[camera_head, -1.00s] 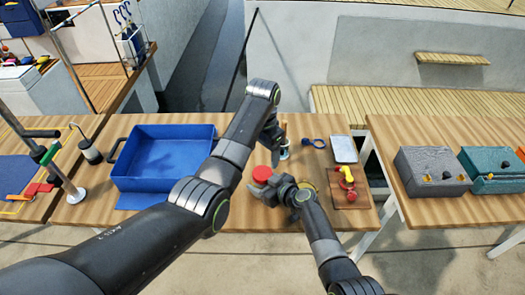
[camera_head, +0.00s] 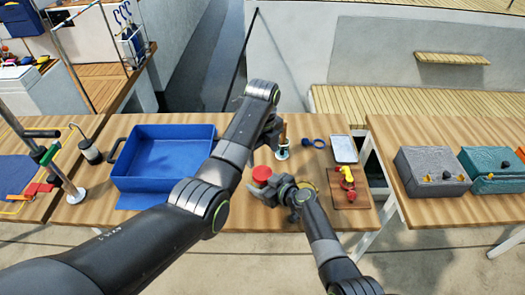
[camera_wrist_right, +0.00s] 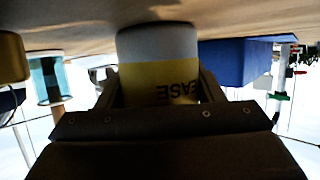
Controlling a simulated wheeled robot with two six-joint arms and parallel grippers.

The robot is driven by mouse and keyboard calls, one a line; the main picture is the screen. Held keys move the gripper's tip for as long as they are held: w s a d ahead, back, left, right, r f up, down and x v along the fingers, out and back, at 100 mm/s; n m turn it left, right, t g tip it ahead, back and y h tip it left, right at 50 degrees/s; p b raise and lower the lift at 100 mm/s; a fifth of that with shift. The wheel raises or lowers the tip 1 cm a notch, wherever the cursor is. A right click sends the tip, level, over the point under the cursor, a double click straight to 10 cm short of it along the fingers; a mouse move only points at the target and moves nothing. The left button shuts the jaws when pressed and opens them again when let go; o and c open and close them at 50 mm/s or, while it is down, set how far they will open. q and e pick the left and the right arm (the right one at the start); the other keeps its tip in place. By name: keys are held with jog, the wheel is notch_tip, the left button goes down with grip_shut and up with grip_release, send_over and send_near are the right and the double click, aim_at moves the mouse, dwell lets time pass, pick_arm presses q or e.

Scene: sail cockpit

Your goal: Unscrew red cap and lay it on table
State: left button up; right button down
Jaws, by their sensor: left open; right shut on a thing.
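The red cap (camera_head: 261,174) shows in the head view near the table's front edge, left of my right gripper (camera_head: 272,188). In the right wrist view, my right gripper (camera_wrist_right: 158,95) is shut on a grey and yellow can (camera_wrist_right: 160,75) with lettering ending in "EASE". The cap seems to sit on top of this can, whose body is mostly hidden in the head view. My left gripper (camera_head: 268,138) is open, behind and above the cap, with its fingers partly hidden by its own arm. It appears apart from the cap.
A blue bin (camera_head: 165,133) stands left on the wooden table (camera_head: 235,212). A pale tray (camera_head: 344,149) and a board with red and yellow fittings (camera_head: 350,196) lie right.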

aim_at(263, 173)
pick_arm(q)
jog(key=m, duration=0.4)
jog(key=shift+f, duration=4)
jog(key=shift+c, duration=0.2)
jog(key=c, duration=1)
jog(key=shift+o, duration=0.2)
jog(key=n, duration=1.3)
jog(key=shift+r+n, duration=0.1)
jog(key=shift+n, duration=0.2)
jog(key=o, duration=1.1)
jog(key=shift+s, duration=0.1)
